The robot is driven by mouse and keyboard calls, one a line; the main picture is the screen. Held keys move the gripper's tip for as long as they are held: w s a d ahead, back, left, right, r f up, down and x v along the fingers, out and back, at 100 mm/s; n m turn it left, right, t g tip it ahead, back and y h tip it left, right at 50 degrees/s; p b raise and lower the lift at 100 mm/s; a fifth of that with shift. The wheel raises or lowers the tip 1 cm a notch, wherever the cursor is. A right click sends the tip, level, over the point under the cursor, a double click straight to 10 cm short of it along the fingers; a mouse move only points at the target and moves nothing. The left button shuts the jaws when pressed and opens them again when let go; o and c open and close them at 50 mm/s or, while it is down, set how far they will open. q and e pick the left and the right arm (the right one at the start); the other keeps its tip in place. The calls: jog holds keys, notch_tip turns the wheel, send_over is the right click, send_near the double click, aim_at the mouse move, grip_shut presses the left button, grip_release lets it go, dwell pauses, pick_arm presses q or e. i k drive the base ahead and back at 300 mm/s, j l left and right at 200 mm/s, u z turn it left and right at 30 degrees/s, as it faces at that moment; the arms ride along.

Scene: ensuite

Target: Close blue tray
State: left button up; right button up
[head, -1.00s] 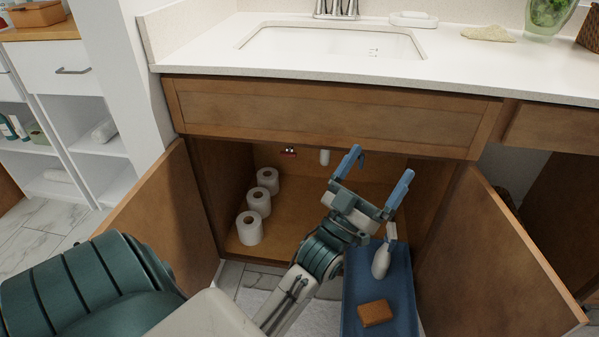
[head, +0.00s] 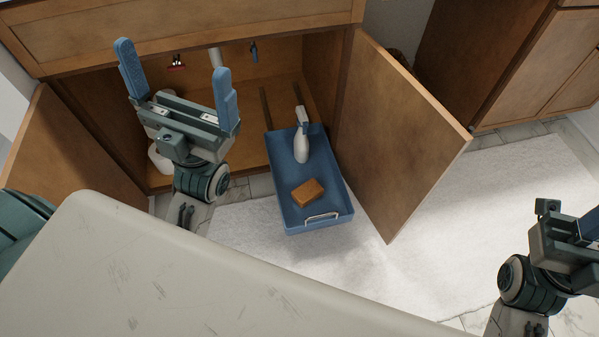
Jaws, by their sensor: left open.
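The blue tray (head: 335,185) is pulled out of the under-sink cabinet, its back end at the cabinet opening and its front out over the white rug. It has a light metal handle (head: 322,217) on its front end. A white spray bottle (head: 301,146) stands toward its back and an orange-brown block (head: 308,192) lies near its front. My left gripper (head: 172,60) is open and empty, to the left of the tray, in front of the cabinet opening. My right gripper (head: 588,222) is at the right edge, partly cut off, well away from the tray; its jaw opening is hidden.
The cabinet's left door (head: 75,150) and right door (head: 400,130) stand open on either side. White paper rolls (head: 158,158) are partly hidden behind my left gripper. Rails (head: 268,108) run along the cabinet floor behind the tray. The rug (head: 430,260) right of the tray is clear.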

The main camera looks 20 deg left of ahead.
aim_at(335, 207)
jog(key=k+l, duration=0.1)
jog(key=l, duration=0.25)
jog(key=k+l, duration=0.15)
jog(key=l, duration=0.2)
jog(key=k+l, duration=0.1)
jog(key=l, duration=0.3)
jog(key=k+l+u, duration=0.1)
jog(key=l, duration=0.25)
